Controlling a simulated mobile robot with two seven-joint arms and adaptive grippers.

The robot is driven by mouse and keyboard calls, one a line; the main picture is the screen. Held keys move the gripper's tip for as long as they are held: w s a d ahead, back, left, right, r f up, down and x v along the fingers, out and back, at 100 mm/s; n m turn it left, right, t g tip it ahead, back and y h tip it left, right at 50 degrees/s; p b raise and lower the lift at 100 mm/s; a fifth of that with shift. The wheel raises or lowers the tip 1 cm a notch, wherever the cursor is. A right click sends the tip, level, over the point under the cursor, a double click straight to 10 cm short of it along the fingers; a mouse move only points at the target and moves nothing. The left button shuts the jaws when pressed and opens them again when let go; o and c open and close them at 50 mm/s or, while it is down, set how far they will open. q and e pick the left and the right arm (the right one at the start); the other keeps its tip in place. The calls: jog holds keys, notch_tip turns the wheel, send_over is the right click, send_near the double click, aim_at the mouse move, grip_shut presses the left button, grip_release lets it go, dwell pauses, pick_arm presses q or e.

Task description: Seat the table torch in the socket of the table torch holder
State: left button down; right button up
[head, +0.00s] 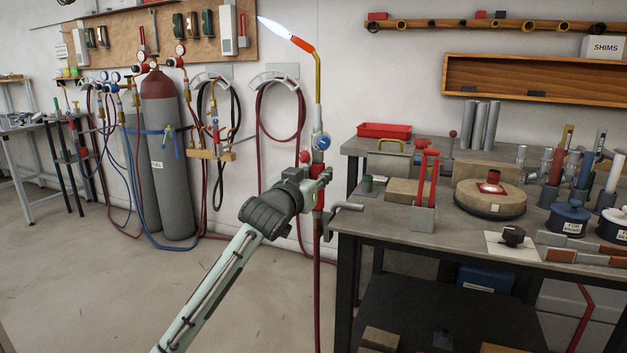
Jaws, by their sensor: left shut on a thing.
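My left gripper (316,184) is shut on the table torch (319,158) in the head view and holds it upright, just left of the bench's left end. The torch has a red body, a blue-rimmed dial, a brass neck bent to the left and an orange-red tip with a pale blue flame (275,28). A red hose (317,285) hangs from its lower end. A grey block with two red uprights (424,217) stands on the bench right of the gripper. A small grey bracket (348,206) sits at the bench's left edge. I cannot tell which is the torch holder. My right gripper is not in view.
The bench (465,224) holds a round stone-topped turntable (490,200), a red tray (384,130), a block with a black knob (511,240) and several upright tubes. Gas cylinders (168,160) and hanging hoses stand by the wall at left. The floor in front is clear.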

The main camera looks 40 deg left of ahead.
pick_arm(q)
jog(key=shift+w+a+r, duration=0.1)
jog(key=shift+w+r, duration=0.15)
jog(key=shift+w, duration=0.2)
jog(key=shift+w+a+p, duration=0.15)
jog(key=shift+w+p, duration=0.3)
jog(key=shift+w, duration=0.25)
jog(key=shift+x, duration=0.95)
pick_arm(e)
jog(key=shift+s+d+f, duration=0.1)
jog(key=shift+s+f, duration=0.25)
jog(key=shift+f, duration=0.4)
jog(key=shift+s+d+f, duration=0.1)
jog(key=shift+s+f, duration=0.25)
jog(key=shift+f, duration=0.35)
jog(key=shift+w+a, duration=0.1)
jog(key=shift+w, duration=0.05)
